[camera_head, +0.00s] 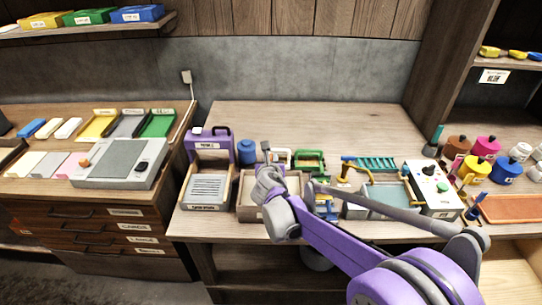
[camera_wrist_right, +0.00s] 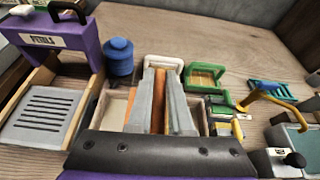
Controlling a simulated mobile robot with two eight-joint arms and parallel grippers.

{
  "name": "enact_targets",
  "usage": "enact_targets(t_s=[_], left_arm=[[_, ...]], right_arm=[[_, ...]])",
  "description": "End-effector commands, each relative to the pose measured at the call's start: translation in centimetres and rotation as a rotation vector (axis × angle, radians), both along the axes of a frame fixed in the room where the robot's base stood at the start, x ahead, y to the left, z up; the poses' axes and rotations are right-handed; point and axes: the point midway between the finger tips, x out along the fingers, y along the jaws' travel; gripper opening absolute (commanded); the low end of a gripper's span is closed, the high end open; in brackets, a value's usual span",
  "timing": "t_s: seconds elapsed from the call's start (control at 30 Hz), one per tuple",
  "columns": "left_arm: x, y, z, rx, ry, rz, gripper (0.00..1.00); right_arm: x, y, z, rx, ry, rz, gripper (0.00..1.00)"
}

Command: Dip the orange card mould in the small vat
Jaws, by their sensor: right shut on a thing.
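My right gripper (camera_head: 264,152) is over a wooden tray (camera_head: 246,205) at the front of the bench; its fingers also show in the wrist view (camera_wrist_right: 160,100). They are shut on an orange piece (camera_wrist_right: 159,108), seen as a narrow strip between them, which fits the orange card mould. Most of it is hidden by the fingers, and I cannot tell whether it is clear of the tray. A vat with a grey-blue surface (camera_head: 388,198) stands to the right; I cannot tell whether it is the small vat. My left gripper is out of view.
A blue pot (camera_head: 247,150), a green-handled mould (camera_head: 309,160) and a white handle (camera_wrist_right: 164,64) are close by. A white control box (camera_head: 433,188) and colored pots stand right. The bench behind is clear.

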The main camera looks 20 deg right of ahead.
Motion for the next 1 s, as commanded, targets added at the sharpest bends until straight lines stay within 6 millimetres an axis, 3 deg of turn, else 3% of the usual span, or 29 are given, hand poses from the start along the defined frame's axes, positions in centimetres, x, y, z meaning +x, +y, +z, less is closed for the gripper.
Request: enact_targets(t_s=[1.0], left_arm=[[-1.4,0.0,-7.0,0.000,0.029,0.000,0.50]], right_arm=[[0.0,0.0,-9.4,0.001,0.001,0.000,0.00]])
